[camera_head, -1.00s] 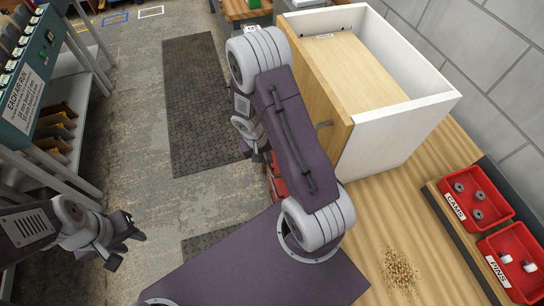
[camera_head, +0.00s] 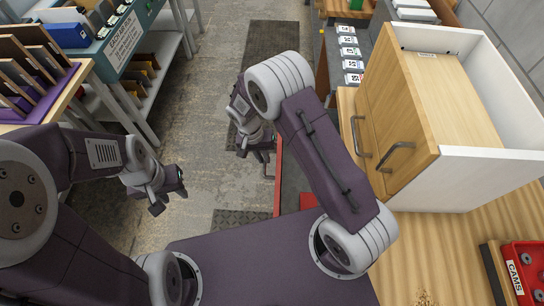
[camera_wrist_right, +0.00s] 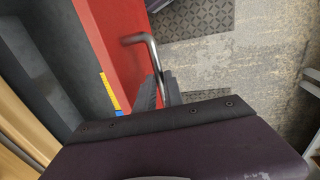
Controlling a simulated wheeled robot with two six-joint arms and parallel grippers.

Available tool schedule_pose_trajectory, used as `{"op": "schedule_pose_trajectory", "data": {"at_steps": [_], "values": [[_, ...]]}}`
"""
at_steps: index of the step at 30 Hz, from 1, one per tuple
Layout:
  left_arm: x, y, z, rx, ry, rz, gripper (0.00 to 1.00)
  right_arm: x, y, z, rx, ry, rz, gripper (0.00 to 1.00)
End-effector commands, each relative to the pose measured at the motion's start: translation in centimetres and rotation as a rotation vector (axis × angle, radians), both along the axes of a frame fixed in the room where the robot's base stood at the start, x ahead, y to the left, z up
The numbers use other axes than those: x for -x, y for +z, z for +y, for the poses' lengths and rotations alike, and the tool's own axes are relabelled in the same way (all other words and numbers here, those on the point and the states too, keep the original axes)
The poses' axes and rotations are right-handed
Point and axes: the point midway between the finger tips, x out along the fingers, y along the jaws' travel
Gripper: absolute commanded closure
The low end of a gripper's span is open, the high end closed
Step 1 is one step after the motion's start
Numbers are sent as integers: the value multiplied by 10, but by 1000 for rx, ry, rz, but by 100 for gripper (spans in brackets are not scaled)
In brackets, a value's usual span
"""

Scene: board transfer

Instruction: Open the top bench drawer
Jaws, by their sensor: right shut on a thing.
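The top bench drawer has a red front (camera_head: 278,178) with a bent metal handle (camera_wrist_right: 146,48), clear in the right wrist view. A dark grey space (camera_head: 294,170) lies between this front and the wooden bench, so the drawer appears to stand out from the bench. My right gripper (camera_head: 262,150) is at the front's outer side. In the right wrist view its dark fingers (camera_wrist_right: 158,92) are shut on the handle. My left gripper (camera_head: 172,190) hangs empty over the floor, fingers apart. My right arm hides part of the drawer and bench edge.
A white and wooden cabinet (camera_head: 500,165) with two handles stands on the bench (camera_head: 450,245). A red bin (camera_head: 525,268) labelled CAMS is at lower right. A shelf rack (camera_head: 150,50) stands left. The floor (camera_head: 205,130) between is free.

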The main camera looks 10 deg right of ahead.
Motion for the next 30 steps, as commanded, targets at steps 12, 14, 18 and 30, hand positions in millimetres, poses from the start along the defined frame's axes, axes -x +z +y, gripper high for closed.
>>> {"op": "schedule_pose_trajectory", "data": {"at_steps": [12, 14, 18, 30], "values": [[0, 0, 0, 0, 0, 0, 64, -2, 1, 6, 0, 0, -2, 100], [0, 0, 0, 0, 0, 0, 64, -3, 1, 5, 0, 0, -2, 100], [0, 0, 0, 0, 0, 0, 64, -3, 1, 5, 0, 0, -2, 74], [0, 0, 0, 0, 0, 0, 64, -3, 6, 7, -1, 1, -3, 66]]}}
